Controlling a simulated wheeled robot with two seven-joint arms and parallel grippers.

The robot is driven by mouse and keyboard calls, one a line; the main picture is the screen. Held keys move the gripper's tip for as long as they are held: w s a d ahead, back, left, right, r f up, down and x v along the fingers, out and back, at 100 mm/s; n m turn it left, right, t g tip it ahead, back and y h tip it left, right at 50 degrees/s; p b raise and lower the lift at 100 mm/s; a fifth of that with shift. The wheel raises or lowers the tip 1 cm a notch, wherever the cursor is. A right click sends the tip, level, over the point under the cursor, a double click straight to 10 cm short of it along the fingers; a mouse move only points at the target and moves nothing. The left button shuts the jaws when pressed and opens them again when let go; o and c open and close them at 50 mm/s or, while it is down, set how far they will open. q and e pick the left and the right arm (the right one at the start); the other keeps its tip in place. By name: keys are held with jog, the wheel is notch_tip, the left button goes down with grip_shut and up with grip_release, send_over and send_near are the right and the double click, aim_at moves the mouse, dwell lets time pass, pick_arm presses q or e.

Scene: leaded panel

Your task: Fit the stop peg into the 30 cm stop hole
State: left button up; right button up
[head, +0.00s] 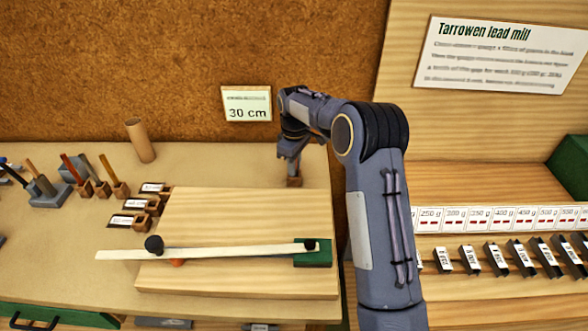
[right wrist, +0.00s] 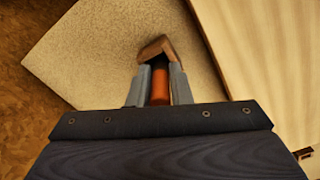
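My right gripper (head: 292,168) reaches down at the back right corner of the bench, just above a small brown wooden block (head: 294,182). In the right wrist view its fingers (right wrist: 160,88) stand on both sides of an orange peg (right wrist: 160,84), with no gap showing. The peg's far end meets the brown block; I cannot tell whether it sits in it. A pale wooden board (head: 230,215) lies in front, with a pale strip (head: 210,253) across it. No stop hole is clearly visible. My left gripper is not in view.
A sign reading 30 cm (head: 247,104) is on the back wall. Small holders with sticks (head: 105,180) and a brown cylinder (head: 140,141) stand left. The board's back half is clear.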

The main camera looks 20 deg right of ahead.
grip_shut()
jog(key=shift+r, duration=0.2)
jog(key=shift+r, duration=0.6)
jog(key=s+a+r+b, duration=0.3)
jog(key=s+a+r, duration=0.6)
jog(key=s+r, duration=0.1)
jog(key=shift+s+r, duration=0.35)
jog(key=shift+r, duration=0.35)
